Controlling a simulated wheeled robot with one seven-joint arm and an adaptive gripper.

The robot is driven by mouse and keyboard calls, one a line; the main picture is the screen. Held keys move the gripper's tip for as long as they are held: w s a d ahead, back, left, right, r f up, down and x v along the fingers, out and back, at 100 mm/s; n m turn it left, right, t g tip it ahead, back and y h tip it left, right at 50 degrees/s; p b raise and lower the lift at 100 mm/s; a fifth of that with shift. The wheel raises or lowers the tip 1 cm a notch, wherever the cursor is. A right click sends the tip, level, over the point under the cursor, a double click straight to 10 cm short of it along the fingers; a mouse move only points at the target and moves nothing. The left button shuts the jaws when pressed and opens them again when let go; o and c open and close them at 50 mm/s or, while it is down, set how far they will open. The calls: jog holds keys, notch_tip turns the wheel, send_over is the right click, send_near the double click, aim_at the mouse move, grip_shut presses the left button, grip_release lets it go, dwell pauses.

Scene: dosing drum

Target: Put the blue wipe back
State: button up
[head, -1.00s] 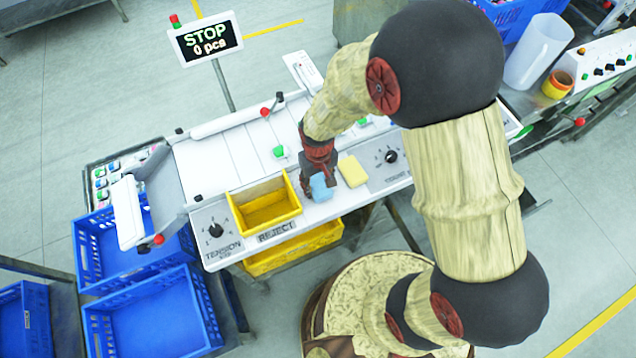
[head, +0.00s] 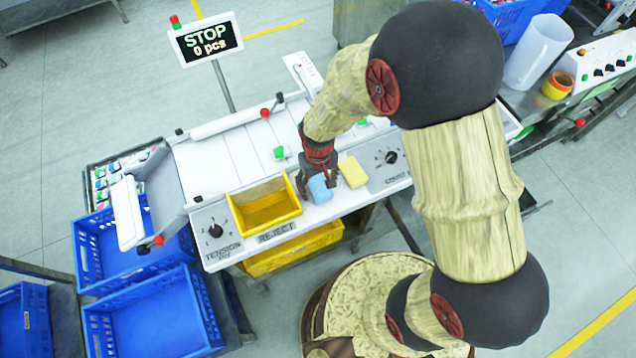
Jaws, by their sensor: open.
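The blue wipe (head: 319,189) is a small light-blue block on the white machine top, between the yellow reject tray and a yellow block. My gripper (head: 317,186) is right at the blue wipe, coming down from behind it. Its dark fingers are open, one at the left of the wipe and one at its right. Whether a finger touches the wipe cannot be told. My arm hides part of the machine top behind it.
The yellow block (head: 352,172) lies close at the right. The yellow reject tray (head: 234,214) is close at the left. A knob (head: 391,157) sits further right. A sign (head: 208,40) reads STOP, 0 pcs. Blue crates (head: 150,315) stand at lower left.

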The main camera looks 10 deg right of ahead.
notch_tip(320, 180, up, 13)
jog(key=p, duration=0.3)
notch_tip(320, 180, up, 13)
jog(key=m+t, duration=0.1)
jog(key=t, duration=0.1)
send_over(318, 184)
jog(key=s+d, duration=0.2)
jog(key=d, duration=0.4)
jog(key=s+d+r+m+t, duration=0.2)
jog(key=s+d+r, duration=0.4)
jog(key=s+r, duration=0.4)
jog(key=shift+s+r+t, duration=0.25)
jog(key=shift+r+t, duration=0.25)
jog(key=shift+t, duration=0.3)
